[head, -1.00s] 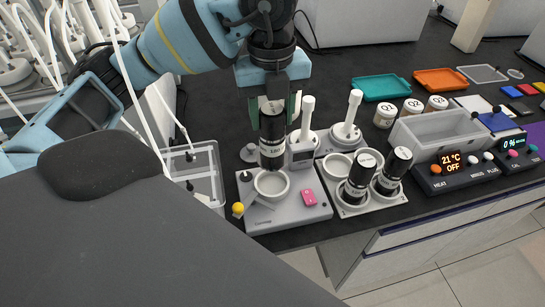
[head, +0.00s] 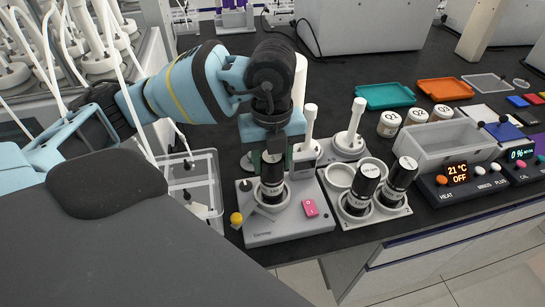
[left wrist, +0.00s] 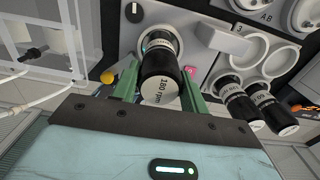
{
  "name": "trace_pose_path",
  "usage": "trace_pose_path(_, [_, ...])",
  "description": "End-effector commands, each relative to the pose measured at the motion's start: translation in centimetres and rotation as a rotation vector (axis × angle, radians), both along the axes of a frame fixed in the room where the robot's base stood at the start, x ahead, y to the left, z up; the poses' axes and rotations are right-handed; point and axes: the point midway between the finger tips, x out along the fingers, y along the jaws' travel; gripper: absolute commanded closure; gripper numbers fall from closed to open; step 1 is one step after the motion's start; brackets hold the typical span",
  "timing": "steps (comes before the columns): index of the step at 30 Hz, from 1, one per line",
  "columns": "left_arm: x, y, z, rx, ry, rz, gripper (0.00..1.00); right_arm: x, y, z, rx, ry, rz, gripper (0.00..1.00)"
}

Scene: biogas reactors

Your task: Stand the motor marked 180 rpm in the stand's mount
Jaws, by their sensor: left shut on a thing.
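The black motor (head: 272,182) in my left gripper (head: 273,162) shows "180 rpm" on its end in the left wrist view (left wrist: 160,88). The green fingers are shut on its sides. It looks upright, its lower end at the round mount (head: 284,197) of the grey stand (head: 283,229). Its lower end appears to be within the mount's ring, but I cannot tell whether it is fully seated. My right gripper is not in view.
Two more black motors (head: 362,188) (head: 398,180) stand in a holder (head: 377,217) right of the stand. A clear bin (head: 200,183) is at left. White stirrers (head: 349,140) stand behind.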

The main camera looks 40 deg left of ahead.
Motion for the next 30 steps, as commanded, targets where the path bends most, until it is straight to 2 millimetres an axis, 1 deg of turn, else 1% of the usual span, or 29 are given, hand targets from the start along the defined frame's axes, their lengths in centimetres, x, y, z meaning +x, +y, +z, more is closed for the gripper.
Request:
trace_pose_path(5, [0.0,0.0,0.2,-0.001,-0.004,0.000,1.00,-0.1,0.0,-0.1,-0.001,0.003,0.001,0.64])
trace_pose_path(9, [0.0,0.0,-0.2,-0.001,-0.003,0.000,1.00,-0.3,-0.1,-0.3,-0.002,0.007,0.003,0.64])
trace_pose_path(10, [0.0,0.0,-0.2,-0.001,-0.002,0.000,0.52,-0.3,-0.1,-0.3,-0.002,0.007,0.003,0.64])
trace_pose_path(14, [0.0,0.0,-0.1,-0.001,-0.002,-0.001,0.35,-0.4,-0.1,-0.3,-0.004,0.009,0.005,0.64])
trace_pose_path(24, [0.0,0.0,0.1,0.000,-0.004,0.000,0.34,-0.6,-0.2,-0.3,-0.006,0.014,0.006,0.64])
trace_pose_path(26, [0.1,0.0,0.6,-0.001,-0.004,0.000,0.34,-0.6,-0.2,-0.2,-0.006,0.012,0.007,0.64])
trace_pose_path(29, [0.1,-0.1,1.9,-0.001,-0.006,-0.001,0.34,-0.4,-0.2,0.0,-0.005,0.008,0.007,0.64])
trace_pose_path(30, [0.1,-0.1,2.6,-0.002,-0.007,-0.001,0.34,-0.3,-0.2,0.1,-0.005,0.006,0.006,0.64])
